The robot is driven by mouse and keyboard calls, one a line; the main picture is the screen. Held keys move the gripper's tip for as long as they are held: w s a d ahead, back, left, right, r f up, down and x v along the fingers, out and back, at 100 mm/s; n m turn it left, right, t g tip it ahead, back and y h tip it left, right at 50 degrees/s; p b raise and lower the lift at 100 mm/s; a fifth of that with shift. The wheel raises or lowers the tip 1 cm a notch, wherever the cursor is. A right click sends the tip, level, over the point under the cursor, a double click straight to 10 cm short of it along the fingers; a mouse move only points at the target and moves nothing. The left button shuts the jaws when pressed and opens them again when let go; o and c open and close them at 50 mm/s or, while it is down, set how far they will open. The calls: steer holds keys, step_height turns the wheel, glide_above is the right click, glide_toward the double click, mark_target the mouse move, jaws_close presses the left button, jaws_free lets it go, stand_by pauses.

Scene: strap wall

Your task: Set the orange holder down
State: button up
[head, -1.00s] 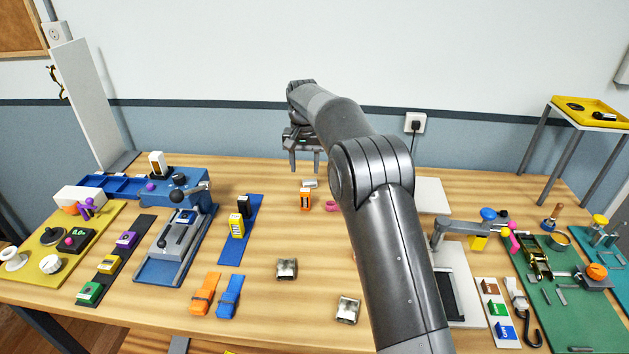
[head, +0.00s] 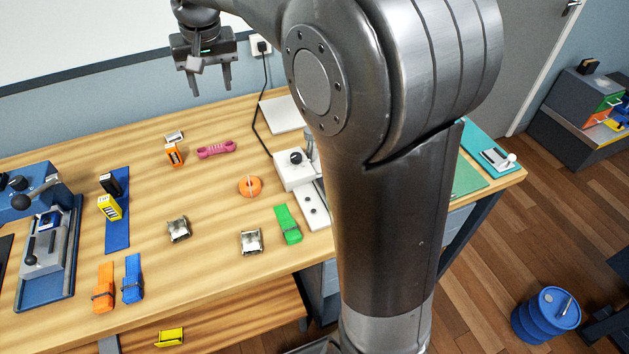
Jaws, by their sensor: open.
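The orange holder (head: 174,154) is a small orange block-like piece with a pale and dark face. It stands on the wooden table towards the back, left of the middle in the head view. My gripper (head: 211,88) is up and to the right of it in the picture, with its two fingers pointing down, apart and empty. Clear space shows between the fingertips and the holder. Nothing covers the holder.
A silver piece (head: 175,136) lies just behind the holder, and a pink link (head: 216,149) lies to its right. An orange disc (head: 250,186), two metal clips and a green strap (head: 288,225) are nearer. A blue strip (head: 118,228) is left.

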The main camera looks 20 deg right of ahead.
steer(key=s+d+r+t, duration=0.1)
steer(key=s+d, duration=0.3)
steer(key=s, duration=0.4)
steer(key=s+d+t, duration=0.1)
steer(key=s+d, duration=0.2)
steer(key=s, duration=0.4)
steer(key=s+d+f, duration=0.2)
steer(key=s+f, duration=0.1)
steer(key=s, duration=0.3)
steer(key=s+d+f+t, duration=0.1)
steer(key=s+f, duration=0.2)
steer(key=s, duration=0.4)
steer(key=shift+s+d+f+h, duration=0.15)
steer(key=shift+d+f+h, duration=0.15)
steer(key=shift+d, duration=0.1)
